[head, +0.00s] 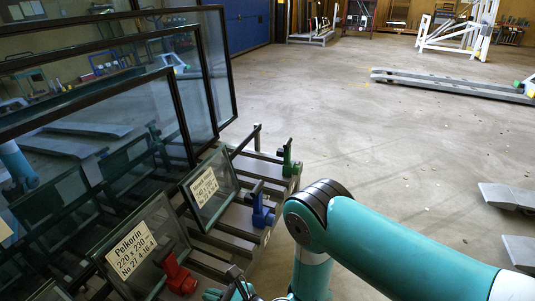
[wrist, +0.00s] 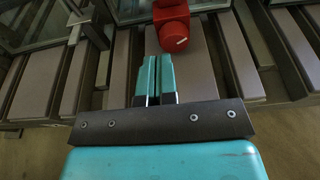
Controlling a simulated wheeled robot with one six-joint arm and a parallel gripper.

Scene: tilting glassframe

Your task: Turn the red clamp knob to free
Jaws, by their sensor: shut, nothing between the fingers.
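The red clamp knob (head: 180,277) sits low on the rack, at the right of the glass pane labelled "Pelkarin" (head: 135,245) in the head view. In the wrist view the knob (wrist: 173,36) is at the top centre, with a short white mark on its round face. My gripper (wrist: 155,60) has its two teal fingers together and empty. Its fingertips appear just below and left of the knob in the wrist view; I cannot tell the gap in depth. In the head view my gripper (head: 232,293) is only partly visible at the bottom edge, right of the knob.
A blue knob (head: 262,212) and a green knob (head: 287,158) stand farther along the rack. A smaller labelled pane (head: 208,188) stands behind the red knob. Large dark-framed panes rise at left. The grey rack slats (wrist: 187,80) lie beneath my fingers. Open floor lies right of the rack.

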